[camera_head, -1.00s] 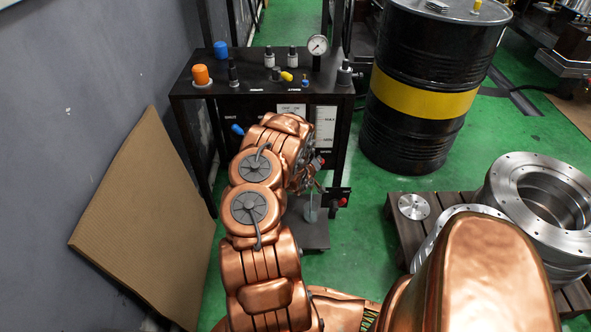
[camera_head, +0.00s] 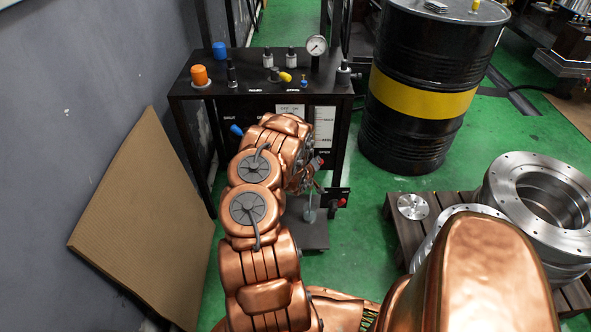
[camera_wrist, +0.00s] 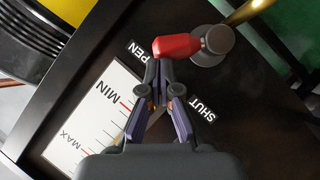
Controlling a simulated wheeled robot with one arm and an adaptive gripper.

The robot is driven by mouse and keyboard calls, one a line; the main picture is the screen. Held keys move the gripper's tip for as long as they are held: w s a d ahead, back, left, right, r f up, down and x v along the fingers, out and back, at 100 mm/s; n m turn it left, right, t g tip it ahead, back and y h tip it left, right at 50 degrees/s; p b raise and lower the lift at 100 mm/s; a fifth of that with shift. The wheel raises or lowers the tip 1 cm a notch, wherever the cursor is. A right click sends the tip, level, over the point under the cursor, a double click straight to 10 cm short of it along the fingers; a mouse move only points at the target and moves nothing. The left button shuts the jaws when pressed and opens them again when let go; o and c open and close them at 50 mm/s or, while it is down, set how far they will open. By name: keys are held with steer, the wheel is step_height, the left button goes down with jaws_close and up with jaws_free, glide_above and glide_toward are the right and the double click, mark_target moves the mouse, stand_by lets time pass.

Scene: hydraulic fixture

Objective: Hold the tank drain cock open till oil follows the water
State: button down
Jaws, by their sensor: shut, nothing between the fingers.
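The red cock handle (camera_wrist: 190,47) shows in the wrist view, on a grey round pivot (camera_wrist: 214,47). Its free end points left, beside the OPEN label (camera_wrist: 140,51). The SHUT label (camera_wrist: 202,108) is below it. My gripper (camera_wrist: 159,65) is shut, with its fingertips at the underside of the handle's free end and nothing between them. I cannot tell if they touch it. In the head view my arm hides most of the cock. A small clear vessel (camera_head: 309,214) stands below it; its contents are too small to tell.
A level gauge (camera_wrist: 93,117) marked MIN and MAX is beside the labels. The black fixture (camera_head: 250,88) carries knobs and a dial gauge (camera_head: 316,46). A black and yellow drum (camera_head: 425,90) and a pallet with metal flanges (camera_head: 545,190) stand right. A brown board (camera_head: 145,220) leans left.

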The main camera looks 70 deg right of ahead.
steer(key=shift+r, duration=0.15)
steer(key=w+d+r+p+v, duration=0.1)
steer(key=p+v, duration=0.3)
steer(key=v, duration=0.8)
steer(key=shift+w+a+r, duration=0.35)
steer(key=shift+a+r, duration=0.05)
steer(key=shift+r, duration=0.2)
stand_by(0.5)
